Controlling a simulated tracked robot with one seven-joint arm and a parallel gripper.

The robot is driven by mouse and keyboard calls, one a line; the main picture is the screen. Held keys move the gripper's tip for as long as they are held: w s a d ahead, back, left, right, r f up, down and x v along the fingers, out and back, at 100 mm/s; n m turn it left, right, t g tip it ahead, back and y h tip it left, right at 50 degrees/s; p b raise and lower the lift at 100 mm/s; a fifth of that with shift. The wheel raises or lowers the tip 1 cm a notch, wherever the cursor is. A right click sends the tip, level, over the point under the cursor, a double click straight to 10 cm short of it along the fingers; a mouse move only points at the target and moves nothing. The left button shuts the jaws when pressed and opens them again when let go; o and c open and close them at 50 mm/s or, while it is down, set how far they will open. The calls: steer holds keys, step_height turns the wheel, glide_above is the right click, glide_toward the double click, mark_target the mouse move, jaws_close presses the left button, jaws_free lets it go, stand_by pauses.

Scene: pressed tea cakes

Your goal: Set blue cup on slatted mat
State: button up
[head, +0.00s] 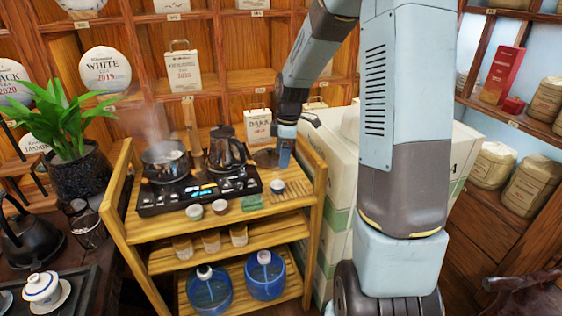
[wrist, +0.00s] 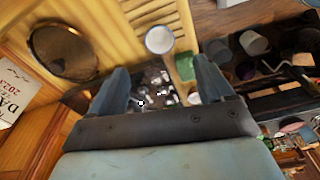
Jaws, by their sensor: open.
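The blue cup (head: 277,186), small with a pale inside, appears to stand upright on the left part of the slatted mat (head: 298,193), on the cart's top. In the wrist view the cup (wrist: 159,40) is just beyond my fingertips, against the slats of the mat (wrist: 176,18). My gripper (head: 284,158) points down above the cart top, behind and above the cup. In the wrist view my gripper (wrist: 162,84) has its two fingers spread, with nothing between them, apart from the cup. The cup's contact with the mat is partly hidden by the cup.
A round dark dish (wrist: 62,50) lies behind the mat.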

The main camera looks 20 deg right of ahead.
steer(key=s+r+m+t+h, duration=0.25)
steer(key=s+r+m, duration=0.45)
steer(key=s+r, duration=0.65)
steer(key=s+r+m+t, duration=0.1)
steer(key=s+r+m, duration=0.2)
steer(key=s, duration=0.4)
steer(key=s+r+m+t+y, duration=0.1)
steer(key=s+r+m+t, duration=0.1)
steer(key=s+r+m, duration=0.2)
steer(key=s+a+m, duration=0.1)
steer(key=s, duration=0.2)
steer(key=shift+s+m, duration=0.25)
steer(key=shift+m, duration=0.15)
